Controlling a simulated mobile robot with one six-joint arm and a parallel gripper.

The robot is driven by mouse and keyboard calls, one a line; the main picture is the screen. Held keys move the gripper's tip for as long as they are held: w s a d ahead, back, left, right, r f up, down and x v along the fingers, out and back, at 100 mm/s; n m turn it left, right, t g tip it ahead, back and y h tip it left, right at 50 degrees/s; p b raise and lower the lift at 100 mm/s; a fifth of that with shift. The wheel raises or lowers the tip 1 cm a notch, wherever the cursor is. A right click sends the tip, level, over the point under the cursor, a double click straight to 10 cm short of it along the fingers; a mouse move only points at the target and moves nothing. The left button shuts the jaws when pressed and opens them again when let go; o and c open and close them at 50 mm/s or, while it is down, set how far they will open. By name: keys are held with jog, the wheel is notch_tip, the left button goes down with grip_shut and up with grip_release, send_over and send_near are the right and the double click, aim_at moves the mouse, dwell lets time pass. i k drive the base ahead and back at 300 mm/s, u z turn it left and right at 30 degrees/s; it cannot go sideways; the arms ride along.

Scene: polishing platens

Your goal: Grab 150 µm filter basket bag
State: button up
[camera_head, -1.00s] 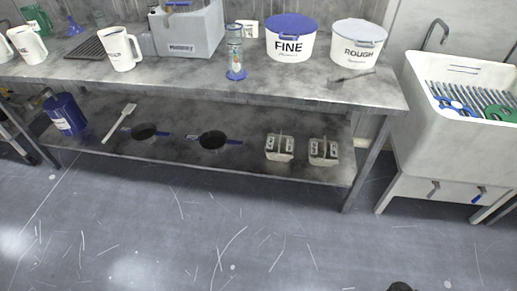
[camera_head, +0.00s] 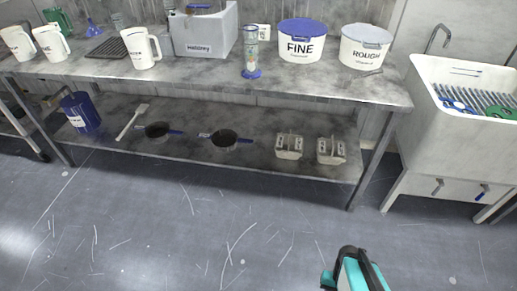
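No label reading 150 µm can be made out, so I cannot tell which item is the filter basket bag. Two dark round basket-like items with blue handles lie on the lower shelf, a left one (camera_head: 157,131) and a right one (camera_head: 224,139). Two pale, box-shaped holders with upright handles, a left one (camera_head: 289,146) and a right one (camera_head: 331,151), stand further right on that shelf. A teal and black part of my arm shows at the bottom edge, well in front of the bench and apart from everything.
The bench top (camera_head: 205,75) carries white jugs (camera_head: 140,48), a grey box (camera_head: 205,35), a FINE tub (camera_head: 301,42) and a ROUGH tub (camera_head: 366,47). A blue bucket (camera_head: 82,112) stands at the lower shelf's left. A sink (camera_head: 465,125) is at right. The floor (camera_head: 220,230) is clear.

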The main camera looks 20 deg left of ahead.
aim_at(287, 146)
jog(key=u, duration=0.25)
jog(key=k, duration=0.25)
jog(key=u, duration=1.85)
jog(key=k, duration=0.65)
jog(key=z, duration=0.35)
jog(key=i, duration=1.65)
jog(key=u, duration=0.25)
